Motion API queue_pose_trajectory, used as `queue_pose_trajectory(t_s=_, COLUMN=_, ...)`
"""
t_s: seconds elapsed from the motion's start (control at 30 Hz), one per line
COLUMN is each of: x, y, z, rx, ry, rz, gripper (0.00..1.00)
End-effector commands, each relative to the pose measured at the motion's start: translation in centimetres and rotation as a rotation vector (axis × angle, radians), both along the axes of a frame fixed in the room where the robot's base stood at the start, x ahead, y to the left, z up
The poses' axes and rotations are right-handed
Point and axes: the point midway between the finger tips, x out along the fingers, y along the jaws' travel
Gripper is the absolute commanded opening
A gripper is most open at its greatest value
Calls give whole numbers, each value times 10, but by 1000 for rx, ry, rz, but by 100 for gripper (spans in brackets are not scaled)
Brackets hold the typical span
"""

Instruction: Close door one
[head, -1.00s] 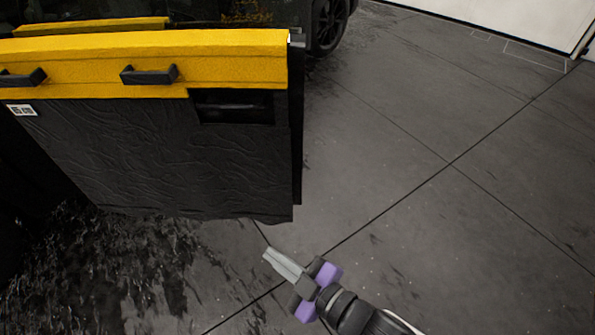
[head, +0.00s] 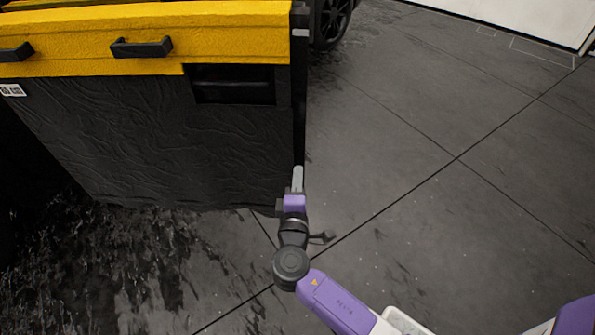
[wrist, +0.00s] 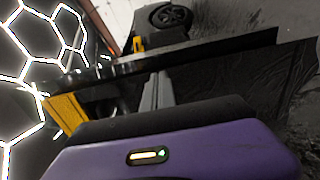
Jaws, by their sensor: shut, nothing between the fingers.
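An open car door (head: 150,140) fills the left of the head view, its inner side black and wrinkled with a yellow top band (head: 220,35) and black handles. My gripper (head: 298,172) is shut and empty at the lower right corner of the door, by its edge. I cannot tell whether it touches the door. In the wrist view the shut fingers (wrist: 157,92) point toward the door's long dark edge (wrist: 200,52), which crosses the picture.
A car wheel (head: 333,20) shows behind the door, and also in the wrist view (wrist: 170,17). The tiled grey floor (head: 450,200) to the right is clear. A white panel (head: 530,15) stands at the back right.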

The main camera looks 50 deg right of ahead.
Motion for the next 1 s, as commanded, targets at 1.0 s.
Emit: queue_pose_trajectory(t_s=1.0, x=67, y=-96, z=-4, rx=2, ry=-1, rz=2, gripper=0)
